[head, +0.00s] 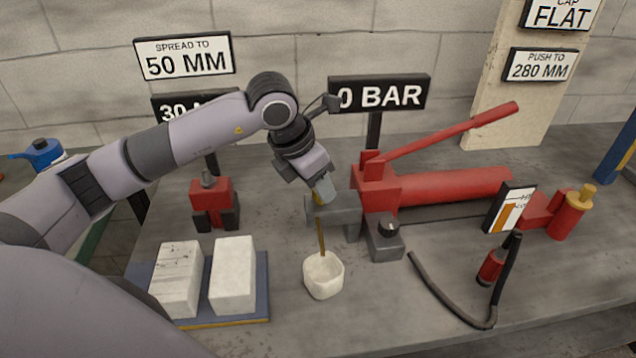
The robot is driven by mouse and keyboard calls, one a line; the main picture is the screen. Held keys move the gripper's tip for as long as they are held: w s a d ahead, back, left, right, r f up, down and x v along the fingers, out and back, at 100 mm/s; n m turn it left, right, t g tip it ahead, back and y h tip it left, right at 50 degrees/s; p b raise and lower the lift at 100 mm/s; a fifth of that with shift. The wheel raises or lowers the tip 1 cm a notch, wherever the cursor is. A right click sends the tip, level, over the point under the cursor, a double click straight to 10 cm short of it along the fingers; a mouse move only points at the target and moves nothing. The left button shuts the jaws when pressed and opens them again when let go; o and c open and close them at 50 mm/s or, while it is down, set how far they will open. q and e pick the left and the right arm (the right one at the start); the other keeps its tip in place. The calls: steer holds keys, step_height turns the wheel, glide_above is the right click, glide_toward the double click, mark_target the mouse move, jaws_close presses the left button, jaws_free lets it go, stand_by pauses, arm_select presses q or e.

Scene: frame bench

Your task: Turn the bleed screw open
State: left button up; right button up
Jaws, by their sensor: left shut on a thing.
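My left gripper (324,188) reaches in from the left and points down at the grey block (345,208) at the near end of the red hand pump (440,187). Its fingers are shut on the bleed screw (318,198) on top of this block; the fingers hide most of the screw, with only a small brassy part showing. A thin brown line (322,238), looking like an oil stream, runs from under the block down into a white cup (323,278) on the bench. My right gripper is not in view.
A small grey box with a black knob (387,240) stands right of the cup. Two white blocks (233,275) lie on a blue plate at left, with a red tool (212,203) behind. A black hose (445,297) and red cylinder (565,215) are at right. A "0 BAR" sign (380,93) stands behind.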

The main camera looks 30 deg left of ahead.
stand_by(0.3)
arm_select(q)
steer(key=o, duration=1)
steer(key=shift+o, duration=0.2)
steer(key=v, duration=0.7)
steer(key=shift+r, duration=0.15)
steer(key=shift+s, duration=0.1)
